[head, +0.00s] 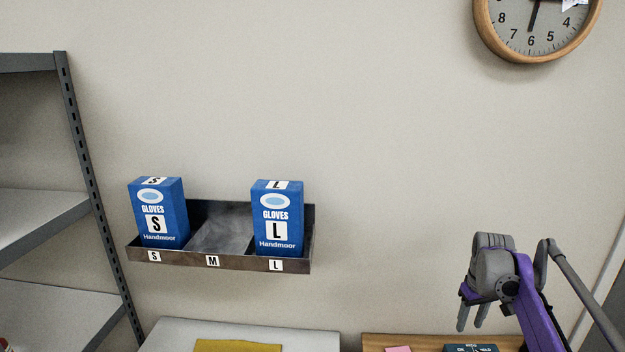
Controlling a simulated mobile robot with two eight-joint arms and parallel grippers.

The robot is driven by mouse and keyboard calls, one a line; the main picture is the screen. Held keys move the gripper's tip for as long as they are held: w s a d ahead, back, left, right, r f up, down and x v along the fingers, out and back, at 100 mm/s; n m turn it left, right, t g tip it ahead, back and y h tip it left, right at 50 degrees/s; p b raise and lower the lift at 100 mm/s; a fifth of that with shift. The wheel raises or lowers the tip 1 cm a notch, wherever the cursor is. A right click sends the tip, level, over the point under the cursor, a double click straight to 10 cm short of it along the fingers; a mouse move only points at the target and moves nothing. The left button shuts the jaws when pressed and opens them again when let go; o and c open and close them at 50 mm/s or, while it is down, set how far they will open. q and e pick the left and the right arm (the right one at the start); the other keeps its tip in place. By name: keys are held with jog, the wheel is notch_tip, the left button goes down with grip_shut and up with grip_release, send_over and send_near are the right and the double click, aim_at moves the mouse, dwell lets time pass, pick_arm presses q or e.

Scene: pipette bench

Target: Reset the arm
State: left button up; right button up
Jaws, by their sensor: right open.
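My right arm comes in from the lower right, and my right gripper (470,317) hangs with its two grey fingers pointing down. The fingers are apart with nothing between them. It is above the back of a wooden surface (430,341), to the right of the wall rack. My left gripper is not in view.
A wall rack (213,262) holds a blue S glove box (176,218) and a blue L glove box (290,205); its M slot is empty. Grey shelving (83,170) stands left. A clock (483,31) hangs upper right. A yellow item (238,346) lies on a white surface (175,335).

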jog(key=s+a+t, duration=0.2)
jog(key=s+a, duration=1.1)
jog(key=a, duration=0.1)
jog(key=s+a+f+t, duration=0.1)
jog(key=s+a+f, duration=0.1)
jog(key=s, duration=0.3)
jog(key=s+a+f, duration=0.3)
jog(key=s+f, duration=0.1)
jog(key=s, duration=0.2)
jog(key=s+a+f+m+t, duration=0.1)
jog(key=s+a+f, duration=0.2)
jog(key=s, duration=0.2)
jog(key=shift+s+a+t+y, duration=0.2)
jog(key=shift+s+t+y, duration=0.1)
jog(key=shift+y, duration=0.1)
jog(key=shift+w, duration=0.1)
